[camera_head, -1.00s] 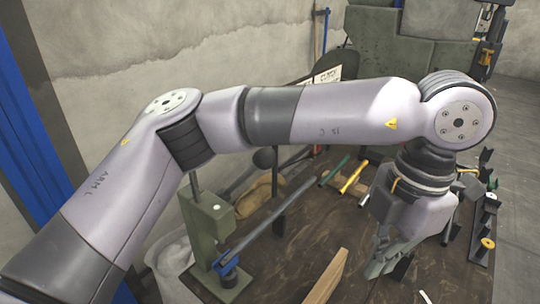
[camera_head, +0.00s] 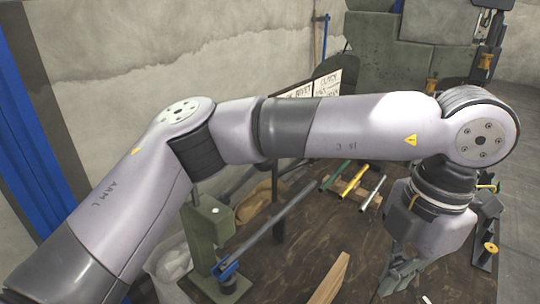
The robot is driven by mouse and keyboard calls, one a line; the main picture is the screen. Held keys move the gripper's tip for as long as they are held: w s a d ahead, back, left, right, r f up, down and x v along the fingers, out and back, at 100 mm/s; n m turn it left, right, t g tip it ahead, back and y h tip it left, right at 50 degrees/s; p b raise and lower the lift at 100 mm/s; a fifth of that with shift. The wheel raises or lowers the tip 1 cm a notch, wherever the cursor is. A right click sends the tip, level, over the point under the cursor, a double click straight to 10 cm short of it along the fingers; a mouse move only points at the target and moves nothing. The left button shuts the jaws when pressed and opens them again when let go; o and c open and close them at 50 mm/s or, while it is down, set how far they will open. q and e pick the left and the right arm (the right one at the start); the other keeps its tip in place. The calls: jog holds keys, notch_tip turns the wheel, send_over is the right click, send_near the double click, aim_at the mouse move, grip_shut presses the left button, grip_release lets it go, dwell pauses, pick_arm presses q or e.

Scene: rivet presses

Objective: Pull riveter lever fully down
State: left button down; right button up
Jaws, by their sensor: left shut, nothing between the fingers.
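The riveter (camera_head: 207,226) is a green-grey press standing on the dark work table, left of centre. Its long grey lever (camera_head: 275,225) slants up and to the right from a blue piece (camera_head: 228,269) at the press's lower front. The upper part of the press is hidden behind my left arm. My left gripper (camera_head: 392,290) points down over the table, well to the right of the lever and apart from it. It is shut and empty. My right gripper is not in view.
A wooden board (camera_head: 330,280) lies between the press and my left gripper. Green, yellow and silver rods (camera_head: 354,181) lie behind it. Black fixtures with a yellow knob (camera_head: 490,247) stand at the right. A whitish bag (camera_head: 172,265) is beside the press.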

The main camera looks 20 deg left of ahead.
pick_arm(q)
jog(key=shift+s+d+f+b, duration=0.25)
jog(key=shift+d+f+b, duration=0.2)
jog(key=shift+d, duration=0.3)
jog(key=w+d+p, duration=0.1)
jog(key=w+d, duration=0.1)
jog(key=w, duration=0.3)
jog(key=shift+w+p, duration=0.35)
dwell(0.4)
notch_tip(320, 180, up, 8)
jog(key=w+p, duration=0.1)
jog(key=p, duration=0.5)
jog(key=shift+w+d, duration=0.3)
jog(key=shift+w, duration=0.1)
